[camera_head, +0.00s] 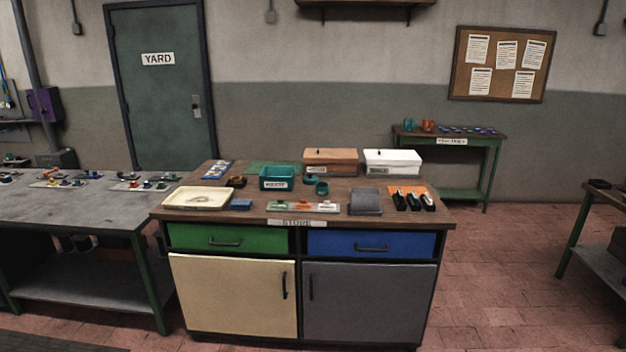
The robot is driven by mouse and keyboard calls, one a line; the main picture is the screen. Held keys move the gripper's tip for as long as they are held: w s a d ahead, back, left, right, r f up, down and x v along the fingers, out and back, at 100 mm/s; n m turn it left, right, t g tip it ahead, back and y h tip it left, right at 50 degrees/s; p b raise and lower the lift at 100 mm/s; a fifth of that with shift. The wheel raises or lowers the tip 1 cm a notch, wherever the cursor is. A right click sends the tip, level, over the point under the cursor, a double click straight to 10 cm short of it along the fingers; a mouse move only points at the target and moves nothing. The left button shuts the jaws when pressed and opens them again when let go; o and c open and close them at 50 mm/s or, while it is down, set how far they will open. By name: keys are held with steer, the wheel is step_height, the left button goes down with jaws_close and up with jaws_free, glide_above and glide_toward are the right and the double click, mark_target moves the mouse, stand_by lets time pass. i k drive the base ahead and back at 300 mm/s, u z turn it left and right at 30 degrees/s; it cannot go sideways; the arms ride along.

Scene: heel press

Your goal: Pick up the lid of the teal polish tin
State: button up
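A small round teal object (321,187), which looks like the teal polish tin, stands near the middle of the wooden top of the store cabinet. It is too small to tell whether its lid is on it or where the lid lies. A small dark item (309,180) sits right behind it. A larger teal open box (279,182) with a white label stands to its left. My gripper is not in view.
The store cabinet top (250,196) also holds a cream tray (198,199), brown box (331,158), white box (392,160), grey block (366,201) and several black-handled items (414,201). A grey workbench (80,205) stands left.

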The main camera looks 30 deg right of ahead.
mark_target(310, 179)
steer(key=i, duration=0.9)
steer(key=u, duration=0.05)
